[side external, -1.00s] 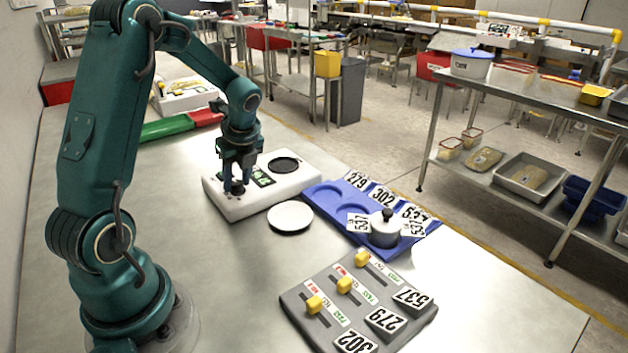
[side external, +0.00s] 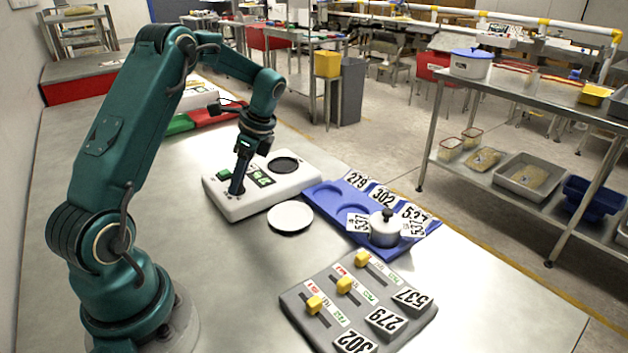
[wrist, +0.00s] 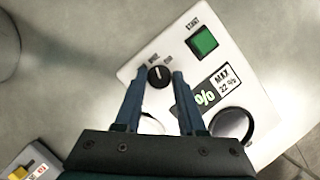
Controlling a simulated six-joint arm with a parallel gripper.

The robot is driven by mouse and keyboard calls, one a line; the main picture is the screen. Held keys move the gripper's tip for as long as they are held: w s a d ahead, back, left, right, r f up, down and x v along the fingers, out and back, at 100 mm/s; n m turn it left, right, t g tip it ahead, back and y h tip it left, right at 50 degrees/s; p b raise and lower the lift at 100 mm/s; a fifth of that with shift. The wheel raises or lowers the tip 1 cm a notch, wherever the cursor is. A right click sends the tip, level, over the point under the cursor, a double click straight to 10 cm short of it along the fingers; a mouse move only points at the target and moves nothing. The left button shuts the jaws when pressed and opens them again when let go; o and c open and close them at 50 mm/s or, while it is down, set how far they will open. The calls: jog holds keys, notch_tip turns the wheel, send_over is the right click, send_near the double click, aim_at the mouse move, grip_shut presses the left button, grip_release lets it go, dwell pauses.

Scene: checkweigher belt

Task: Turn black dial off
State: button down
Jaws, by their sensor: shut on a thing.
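The black dial (wrist: 159,76) is on the white machine (wrist: 128,74), with a pale pointer line on its top. Small labels stand beside it; the right one seems to read RUN, and the other is hard to read. My gripper (wrist: 160,76) points down with one blue finger on each side of the dial, shut on it. In the side external view my gripper (side external: 237,190) is low at the left part of the white machine (side external: 225,207), and its fingers hide the dial there.
A green START button (wrist: 204,41) and a percent display (wrist: 212,90) sit close to the dial. A white plate (side external: 290,216), a blue tray (side external: 325,203) with a lidded pot (side external: 384,232), and a grey slider panel (side external: 310,329) lie nearby.

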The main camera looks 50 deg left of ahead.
jog(key=n, duration=0.2)
jog(key=n+g+h, duration=0.1)
jog(key=n, duration=0.1)
jog(key=shift+w+a+n+h, duration=0.1)
jog(key=shift+n+h, duration=0.2)
jog(key=shift+n, duration=0.1)
jog(key=n+h, duration=0.1)
jog(key=n, duration=0.3)
jog(key=shift+a+h, duration=0.1)
jog(key=shift+h, duration=0.3)
jog(key=n, duration=0.2)
jog(key=n+h, duration=0.1)
jog(key=n, duration=0.2)
jog(key=shift+a+h, duration=0.1)
jog(key=shift+h, duration=0.2)
jog(key=shift+a+n+t+h, duration=0.1)
jog(key=shift+n+t+h, duration=0.5)
jog(key=shift+n, duration=1.5)
jog(key=c, duration=0.5)
grip_release()
